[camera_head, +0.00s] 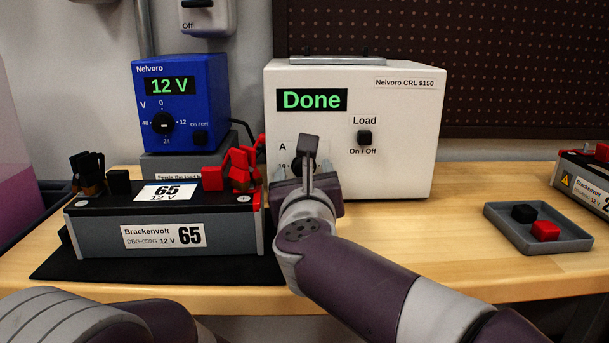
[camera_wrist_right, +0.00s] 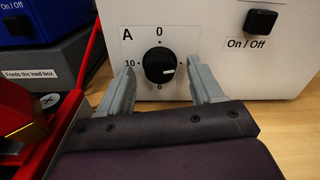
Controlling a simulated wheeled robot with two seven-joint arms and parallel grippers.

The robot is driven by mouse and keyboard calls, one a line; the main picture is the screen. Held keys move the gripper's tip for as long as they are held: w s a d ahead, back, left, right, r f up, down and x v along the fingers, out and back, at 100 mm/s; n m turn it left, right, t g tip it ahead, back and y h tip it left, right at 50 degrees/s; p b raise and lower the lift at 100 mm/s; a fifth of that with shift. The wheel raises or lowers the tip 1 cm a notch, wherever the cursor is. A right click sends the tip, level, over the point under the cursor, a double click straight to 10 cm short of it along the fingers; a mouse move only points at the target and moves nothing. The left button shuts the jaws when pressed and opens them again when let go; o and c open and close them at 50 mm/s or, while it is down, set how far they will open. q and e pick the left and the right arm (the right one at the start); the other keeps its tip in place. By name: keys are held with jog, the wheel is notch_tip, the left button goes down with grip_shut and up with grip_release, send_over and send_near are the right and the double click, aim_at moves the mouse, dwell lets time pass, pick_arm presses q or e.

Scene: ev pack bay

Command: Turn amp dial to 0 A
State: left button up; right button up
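The amp dial (camera_wrist_right: 159,66) is a round black knob on the front of the white load box (camera_head: 350,120). The knob's white mark points right, slightly downward. My right gripper (camera_wrist_right: 162,82) is open, with one finger on each side of the dial and gaps to the knob. In the head view the right gripper (camera_head: 306,165) covers most of the dial. My left gripper is out of view; part of my left arm shows at bottom left.
The load box display (camera_head: 312,99) reads "Done", with a black Load switch (camera_head: 364,137) right of the dial. A blue supply (camera_head: 181,104) reading 12 V and a battery (camera_head: 165,222) with red and black clamps stand left. A grey tray (camera_head: 538,228) lies right; bench between is clear.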

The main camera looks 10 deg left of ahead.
jog(key=shift+s, duration=0.1)
jog(key=p+v, duration=0.1)
jog(key=v, duration=1.1)
jog(key=shift+s+d+p, duration=0.15)
jog(key=shift+s+p, duration=0.15)
